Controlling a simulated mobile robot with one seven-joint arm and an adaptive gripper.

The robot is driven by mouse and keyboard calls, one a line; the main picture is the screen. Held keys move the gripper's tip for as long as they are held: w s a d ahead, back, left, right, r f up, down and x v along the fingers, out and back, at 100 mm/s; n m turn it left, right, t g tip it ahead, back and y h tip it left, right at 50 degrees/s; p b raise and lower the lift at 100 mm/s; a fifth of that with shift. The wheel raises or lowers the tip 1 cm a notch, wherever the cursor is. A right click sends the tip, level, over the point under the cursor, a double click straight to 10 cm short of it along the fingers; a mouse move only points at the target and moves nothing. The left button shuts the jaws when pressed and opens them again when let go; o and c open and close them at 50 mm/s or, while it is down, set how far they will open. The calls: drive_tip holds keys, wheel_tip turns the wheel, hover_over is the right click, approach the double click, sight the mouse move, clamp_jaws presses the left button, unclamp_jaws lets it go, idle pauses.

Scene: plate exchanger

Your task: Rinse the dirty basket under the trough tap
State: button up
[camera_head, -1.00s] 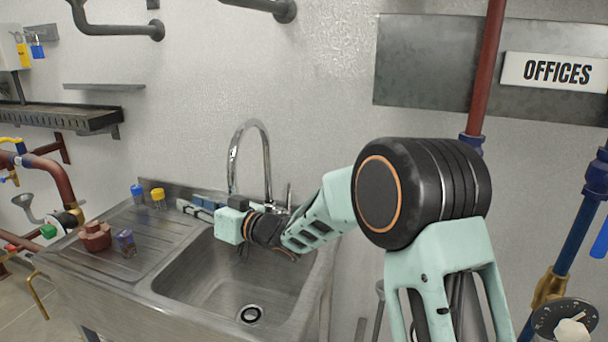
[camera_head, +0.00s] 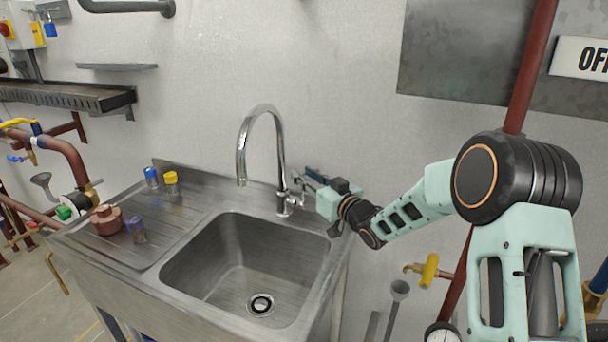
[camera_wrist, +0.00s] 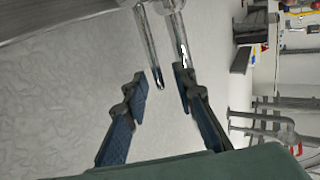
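A small basket-like cylinder with a dull purple top and brownish body (camera_head: 136,231) stands on the left drainboard; it looks the dirtiest of the small items there. The chrome trough tap (camera_head: 279,150) arches over the sink basin (camera_head: 205,262), its spout pointing down. Its small lever (camera_head: 298,190) is at the right of its base. My gripper (camera_head: 308,178) is beside this lever, right of the tap. In the wrist view my gripper (camera_wrist: 162,90) is open, with a chrome rod (camera_wrist: 149,48) reaching between the fingertips. I cannot tell if they touch. No water shows.
A blue-topped cylinder (camera_head: 151,178) and a yellow-topped one (camera_head: 171,183) stand at the drainboard's back. A reddish-brown fitting (camera_head: 106,220) sits at its left. The basin is empty, with a drain (camera_head: 261,304). The wall is close behind the tap.

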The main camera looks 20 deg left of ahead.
drive_tip(key=shift+w+a, duration=0.3)
drive_tip(key=shift+c, duration=0.2)
clamp_jaws()
